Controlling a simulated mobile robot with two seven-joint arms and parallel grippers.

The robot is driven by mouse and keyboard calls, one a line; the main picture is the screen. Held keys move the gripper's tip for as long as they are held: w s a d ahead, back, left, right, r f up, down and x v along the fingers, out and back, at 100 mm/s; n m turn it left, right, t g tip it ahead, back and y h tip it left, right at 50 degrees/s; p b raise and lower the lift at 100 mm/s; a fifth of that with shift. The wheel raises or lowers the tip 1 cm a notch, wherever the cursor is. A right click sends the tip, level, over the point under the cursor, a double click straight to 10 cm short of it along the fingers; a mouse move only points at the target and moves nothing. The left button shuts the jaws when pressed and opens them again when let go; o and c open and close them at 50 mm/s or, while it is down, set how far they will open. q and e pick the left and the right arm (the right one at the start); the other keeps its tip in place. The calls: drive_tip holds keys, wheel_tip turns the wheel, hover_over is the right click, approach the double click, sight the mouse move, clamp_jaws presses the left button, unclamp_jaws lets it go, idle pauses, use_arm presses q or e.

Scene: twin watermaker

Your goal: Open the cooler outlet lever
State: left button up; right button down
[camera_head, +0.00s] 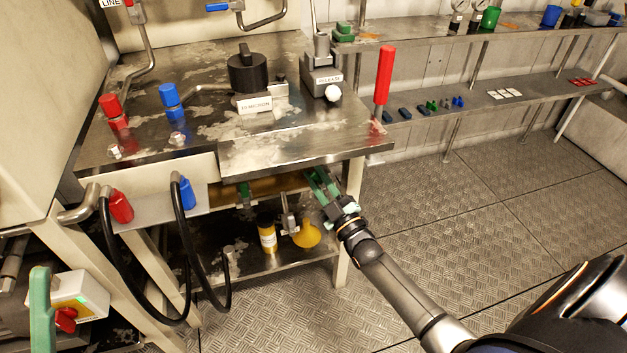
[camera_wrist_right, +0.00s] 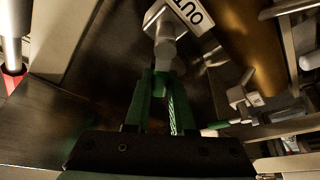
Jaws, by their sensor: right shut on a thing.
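The cooler outlet lever (camera_wrist_right: 160,85) has a short green handle on a grey valve stem, beside a white label (camera_wrist_right: 190,14) reading "OUT" in the right wrist view. My right gripper (camera_head: 318,183) reaches under the front right edge of the metal bench in the head view. Its green fingers (camera_wrist_right: 164,100) are shut on the lever in the right wrist view. The fingers hide part of the handle, and the bench top hides the valve in the head view.
The steel bench top (camera_head: 330,140) overhangs the gripper. A lower shelf (camera_head: 250,262) holds a yellow-labelled bottle (camera_head: 267,238) and a yellow round item (camera_head: 307,235). Black hoses (camera_head: 186,245) hang at left. A second green handle (camera_head: 245,190) sits further left under the bench. Floor at right is clear.

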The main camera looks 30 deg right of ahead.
drive_tip(key=m+h, duration=0.1)
drive_tip(key=m, duration=0.1)
drive_tip(key=d+m+h, duration=0.1)
drive_tip(key=m, duration=0.1)
drive_tip(key=m+h, duration=0.1)
drive_tip(key=m, duration=0.1)
drive_tip(key=shift+s+d+r+t, duration=0.2)
drive_tip(key=shift+d+r+t, duration=0.1)
drive_tip(key=shift+r, duration=0.1)
drive_tip(key=shift+s+d+r+m+h, duration=0.1)
drive_tip(key=shift+d+m+h, duration=0.2)
drive_tip(key=shift+m, duration=0.45)
drive_tip(key=shift+w+d+f+m+h, duration=0.1)
drive_tip(key=shift+m+h, duration=0.25)
drive_tip(key=shift+m, duration=0.35)
drive_tip(key=shift+s+d+r+m+h, duration=0.1)
drive_tip(key=shift+d+m+h, duration=0.2)
drive_tip(key=shift+m, duration=0.45)
drive_tip(key=shift+h, duration=0.25)
drive_tip(key=c, duration=0.8)
unclamp_jaws()
drive_tip(key=shift+o, duration=0.2)
